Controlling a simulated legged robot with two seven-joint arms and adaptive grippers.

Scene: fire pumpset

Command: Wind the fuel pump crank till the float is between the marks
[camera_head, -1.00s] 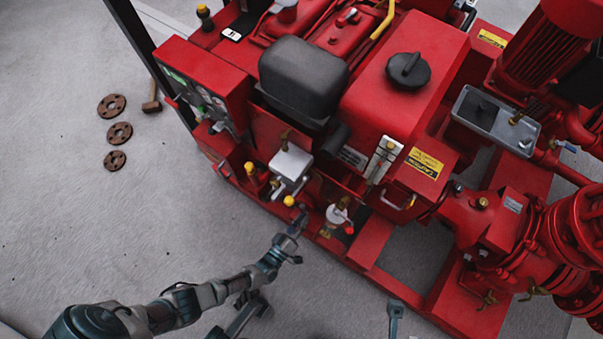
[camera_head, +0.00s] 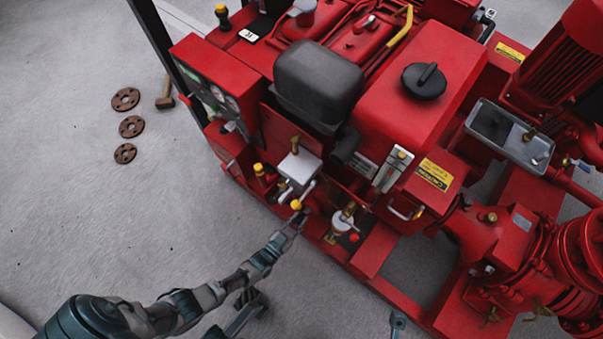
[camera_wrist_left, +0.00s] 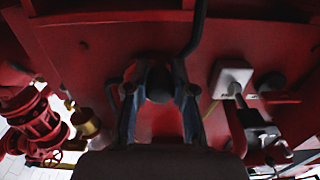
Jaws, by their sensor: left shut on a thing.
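The fuel pump's grey box (camera_head: 299,166) sits on the front of the red pumpset. A crank with a yellow knob (camera_head: 296,204) sticks out below it. My left gripper (camera_head: 297,216) is at this knob, its fingers shut on the crank handle. In the left wrist view, a dark round end (camera_wrist_left: 160,84) lies between the two fingers of the gripper (camera_wrist_left: 161,98); the light is dim there. The sight gauge (camera_head: 391,171) stands on the front of the red tank; its float and marks are too small to read. A grey-teal piece at the bottom edge may be my right gripper (camera_head: 398,321).
A glass-bowled filter (camera_head: 343,221) with a red knob stands just right of the crank. A gauge panel (camera_head: 215,90) is up left. The red base frame (camera_head: 372,252) runs below. Rusty flanges (camera_head: 131,126) and a mallet (camera_head: 165,101) lie on the clear floor at left.

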